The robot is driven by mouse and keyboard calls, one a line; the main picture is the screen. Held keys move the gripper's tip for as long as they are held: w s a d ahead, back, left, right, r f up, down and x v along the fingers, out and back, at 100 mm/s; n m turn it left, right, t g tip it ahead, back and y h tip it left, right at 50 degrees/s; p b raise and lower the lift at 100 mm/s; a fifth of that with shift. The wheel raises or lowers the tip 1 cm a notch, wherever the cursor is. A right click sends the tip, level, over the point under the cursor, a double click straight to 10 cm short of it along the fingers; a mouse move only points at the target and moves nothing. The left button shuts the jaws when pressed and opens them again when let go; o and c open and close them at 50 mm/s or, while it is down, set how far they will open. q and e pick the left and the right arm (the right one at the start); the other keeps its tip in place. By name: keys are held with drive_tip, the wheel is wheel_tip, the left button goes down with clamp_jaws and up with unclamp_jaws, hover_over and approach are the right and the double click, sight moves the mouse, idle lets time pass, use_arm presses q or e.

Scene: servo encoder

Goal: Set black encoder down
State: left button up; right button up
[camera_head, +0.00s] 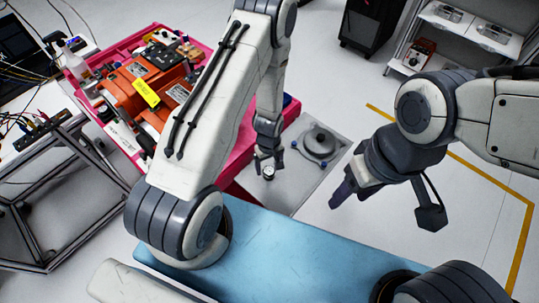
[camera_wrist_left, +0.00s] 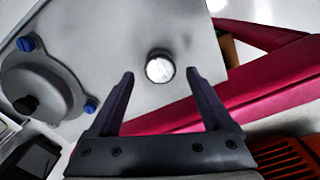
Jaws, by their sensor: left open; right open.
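The encoder (camera_head: 268,173) is a small round piece with a bright top and a dark side. It appears to stand upright on the grey plate (camera_head: 292,188), and it also shows in the left wrist view (camera_wrist_left: 160,67). My left gripper (camera_head: 268,165) is open above it; in the left wrist view the fingertips (camera_wrist_left: 161,75) lie on either side of the encoder with gaps, not visibly touching it. My right gripper (camera_head: 342,190) hangs empty to the right, apart from the plate.
A grey round motor flange (camera_head: 319,143) with blue knobs sits on the plate, right of the encoder. A pink-red cart (camera_head: 245,150) with an orange tool case (camera_head: 150,85) stands to the left. A shelf (camera_head: 470,30) is at the back right. Floor between is open.

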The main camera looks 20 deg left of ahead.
sight(269, 170)
use_arm(q)
drive_tip(key=s+d+r+m+b, duration=0.1)
drive_tip(key=s+d+r+m, duration=0.2)
drive_tip(key=r, duration=0.8)
drive_tip(key=s+d+r+m, duration=0.1)
drive_tip(key=d+r+m, duration=0.4)
drive_tip(key=r, duration=0.6)
drive_tip(key=s+d+r+m, duration=0.2)
drive_tip(key=s+r+m, duration=0.2)
drive_tip(key=s, duration=0.3)
drive_tip(key=s+d+r+m+h, duration=0.1)
drive_tip(key=s+d+r+m, duration=0.1)
drive_tip(key=s+r+m, duration=0.2)
drive_tip(key=s+r, duration=0.2)
drive_tip(key=s, duration=0.1)
drive_tip(key=shift+s+d+r+m, duration=0.15)
drive_tip(key=shift+d+r+m, duration=0.15)
drive_tip(key=shift+m, duration=0.1)
drive_tip(key=shift+f+b, duration=0.15)
drive_tip(key=shift+b, duration=0.15)
